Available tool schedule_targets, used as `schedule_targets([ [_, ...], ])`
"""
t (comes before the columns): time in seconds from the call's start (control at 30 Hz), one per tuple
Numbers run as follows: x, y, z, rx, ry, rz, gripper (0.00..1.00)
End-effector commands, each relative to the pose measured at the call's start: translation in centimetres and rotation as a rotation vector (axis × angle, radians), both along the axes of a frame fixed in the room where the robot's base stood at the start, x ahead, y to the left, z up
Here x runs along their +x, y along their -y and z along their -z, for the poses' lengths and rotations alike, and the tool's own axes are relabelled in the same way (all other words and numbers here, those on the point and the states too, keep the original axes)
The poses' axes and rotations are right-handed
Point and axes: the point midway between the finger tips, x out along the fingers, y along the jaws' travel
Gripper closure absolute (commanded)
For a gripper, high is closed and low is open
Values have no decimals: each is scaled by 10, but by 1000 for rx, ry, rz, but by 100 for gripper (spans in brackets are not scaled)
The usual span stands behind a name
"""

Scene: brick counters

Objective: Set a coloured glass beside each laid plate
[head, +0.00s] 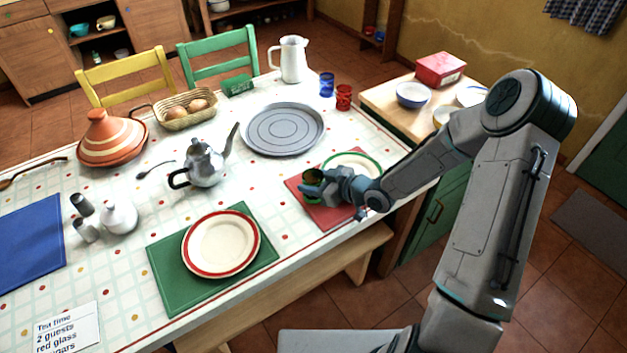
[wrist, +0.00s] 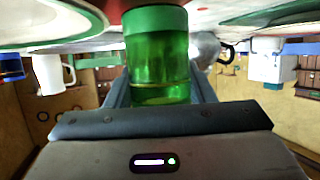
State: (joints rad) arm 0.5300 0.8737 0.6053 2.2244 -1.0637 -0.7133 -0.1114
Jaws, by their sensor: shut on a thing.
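My gripper (head: 318,184) is shut on a green glass (head: 311,178), close above or on the left part of the red mat (head: 330,213). The glass fills the middle of the wrist view (wrist: 158,65); I cannot tell whether it touches the mat. A cream plate with a green rim (head: 352,163) lies on that mat, partly hidden behind my arm. A cream plate with a red rim (head: 220,245) lies on a green mat (head: 177,284), with no glass beside it. A blue glass (head: 327,85) and a red glass (head: 343,97) stand together at the table's back right.
A grey round tray (head: 283,129), metal teapot (head: 205,165) and white jug (head: 290,60) stand on the table. A side counter (head: 393,105) holds bowls and a red box (head: 440,69).

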Motion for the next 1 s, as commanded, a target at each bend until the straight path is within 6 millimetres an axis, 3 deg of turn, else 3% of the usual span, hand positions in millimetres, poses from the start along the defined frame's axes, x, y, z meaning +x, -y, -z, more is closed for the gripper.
schedule_targets([
  [0.8,0,0,12,1,1,0,81],
  [0.83,0,0,11,1,1,0,45],
  [0.9,0,0,11,1,1,0,26],
  [1.0,0,0,11,1,1,0,26],
])
